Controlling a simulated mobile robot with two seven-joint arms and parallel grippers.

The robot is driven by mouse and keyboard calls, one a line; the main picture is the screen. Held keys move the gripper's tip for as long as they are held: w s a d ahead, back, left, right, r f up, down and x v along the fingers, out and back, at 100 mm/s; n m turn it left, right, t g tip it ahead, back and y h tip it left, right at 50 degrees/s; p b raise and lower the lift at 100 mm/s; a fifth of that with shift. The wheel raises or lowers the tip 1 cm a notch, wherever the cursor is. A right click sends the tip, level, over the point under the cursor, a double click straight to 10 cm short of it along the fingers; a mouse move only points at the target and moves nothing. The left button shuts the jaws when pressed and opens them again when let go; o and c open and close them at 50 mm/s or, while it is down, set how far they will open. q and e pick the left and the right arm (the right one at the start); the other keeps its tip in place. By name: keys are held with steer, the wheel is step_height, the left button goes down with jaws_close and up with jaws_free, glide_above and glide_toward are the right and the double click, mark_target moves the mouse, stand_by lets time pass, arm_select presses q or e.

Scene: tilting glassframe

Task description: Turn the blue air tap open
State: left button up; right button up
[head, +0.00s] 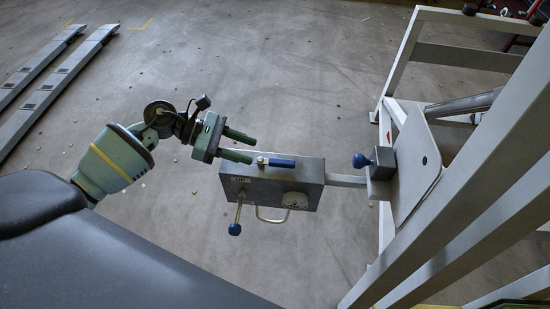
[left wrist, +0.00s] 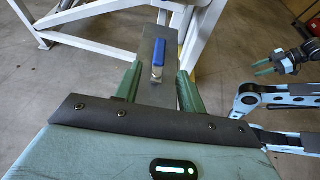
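The blue air tap (head: 282,163) has a flat blue handle and a brass body. It lies on top of the grey control box (head: 310,195), its handle along the box's length. In the left wrist view the tap's blue handle (left wrist: 158,52) points away from me, just beyond the fingers. My left gripper (head: 252,148) is open and empty at the box's left end, its two green fingers apart and pointing toward the tap. No contact with the tap shows. My right gripper (left wrist: 262,68) shows in the left wrist view at the right, open and empty, away from the box.
A blue-knobbed lever (head: 235,229), a dial (head: 295,200) and a wire handle are on the box's front. Another blue knob (head: 361,160) stands by the grey plate (head: 420,165) of the white frame (head: 455,200). Two long rails lie on the floor at left.

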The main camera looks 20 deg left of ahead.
mark_target(280, 161)
arm_select(q)
steer(key=x, duration=0.7)
steer(key=shift+w+d+f, duration=0.1)
steer(key=shift+d, duration=0.25)
jaws_close()
